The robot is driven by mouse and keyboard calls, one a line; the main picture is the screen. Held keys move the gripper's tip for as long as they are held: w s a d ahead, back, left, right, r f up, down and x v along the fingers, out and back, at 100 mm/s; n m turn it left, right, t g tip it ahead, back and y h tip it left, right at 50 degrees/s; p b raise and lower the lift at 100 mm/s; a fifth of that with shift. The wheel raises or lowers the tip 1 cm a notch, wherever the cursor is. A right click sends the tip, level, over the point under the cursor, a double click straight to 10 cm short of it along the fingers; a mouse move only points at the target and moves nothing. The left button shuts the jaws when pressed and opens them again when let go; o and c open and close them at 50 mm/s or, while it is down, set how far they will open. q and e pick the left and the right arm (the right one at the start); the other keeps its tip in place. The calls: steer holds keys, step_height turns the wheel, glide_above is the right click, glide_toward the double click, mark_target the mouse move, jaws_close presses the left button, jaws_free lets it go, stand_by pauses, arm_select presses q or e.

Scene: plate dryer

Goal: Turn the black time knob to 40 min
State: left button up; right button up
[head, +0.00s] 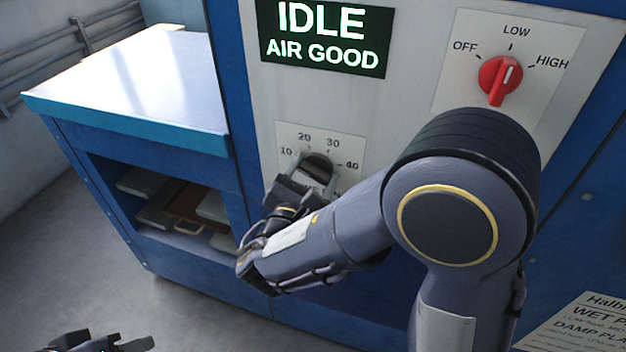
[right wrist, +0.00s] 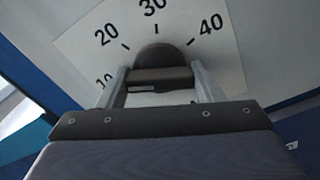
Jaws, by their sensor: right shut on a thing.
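The black time knob (head: 318,163) is on a white dial plate with marks 10, 20, 30 and 40. My right gripper (head: 312,182) is at the knob, its fingers shut on it. In the right wrist view the knob (right wrist: 158,58) sits between the two fingers of the right gripper (right wrist: 160,76), one on each side. The knob's pointer line is not clear, so I cannot tell its setting. The lower part of the dial is hidden by my gripper. My left gripper (head: 105,344) shows only partly at the bottom left edge, away from the panel.
A red knob (head: 499,79) marked OFF, LOW and HIGH is at the upper right, above my right arm. A screen (head: 325,36) reads IDLE, AIR GOOD. A blue bench (head: 130,135) with trays on a shelf stands at left. A paper notice (head: 585,325) is at lower right.

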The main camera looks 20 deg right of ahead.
steer(key=m+b, duration=0.4)
steer(key=b, duration=0.2)
steer(key=m+b, duration=0.4)
steer(key=b, duration=0.2)
steer(key=f+m+b, duration=0.1)
steer(key=m+b, duration=0.3)
steer(key=b, duration=0.2)
steer(key=shift+m, duration=0.4)
steer(key=m+b, duration=1.1)
steer(key=b, duration=0.3)
steer(key=shift+r+m, duration=0.15)
steer(key=shift+m, duration=0.25)
steer(key=shift+r+m+b, duration=0.2)
steer(key=shift+m+b, duration=1.35)
steer(key=shift+m, duration=0.15)
steer(key=o, duration=1)
steer(key=shift+r, duration=0.1)
